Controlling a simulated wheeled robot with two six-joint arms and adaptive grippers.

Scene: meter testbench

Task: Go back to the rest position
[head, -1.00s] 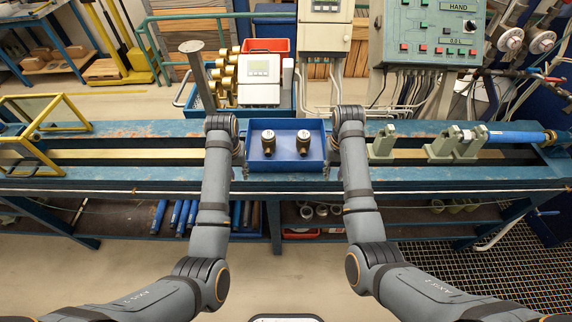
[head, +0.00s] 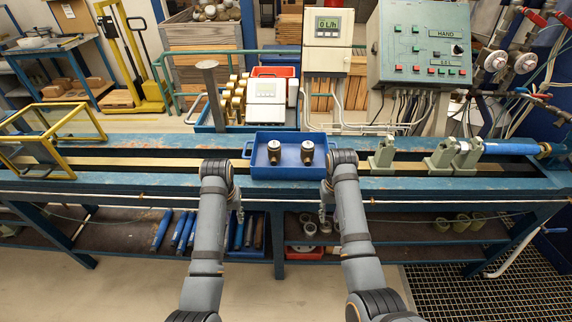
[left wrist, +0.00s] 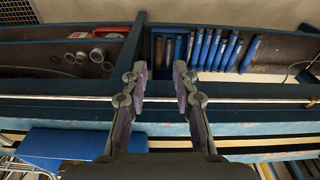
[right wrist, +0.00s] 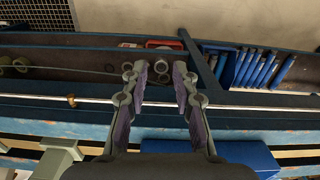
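A blue tray (head: 285,171) with two brass-and-dark meters (head: 274,152) (head: 307,152) upright in it sits on the blue bench. My left gripper (head: 238,212) is in front of the tray's left side, and my right gripper (head: 325,215) is in front of its right side. Both are small and partly hidden by my arms in the head view. In the left wrist view my left gripper (left wrist: 160,72) has its fingers apart with nothing between them. In the right wrist view my right gripper (right wrist: 161,72) is likewise open and empty. The tray stands clear of both grippers.
A yellow frame (head: 45,140) stands on the left. Grey clamps (head: 440,157) hold a blue pipe (head: 510,148) on the right. The floor in front is clear.

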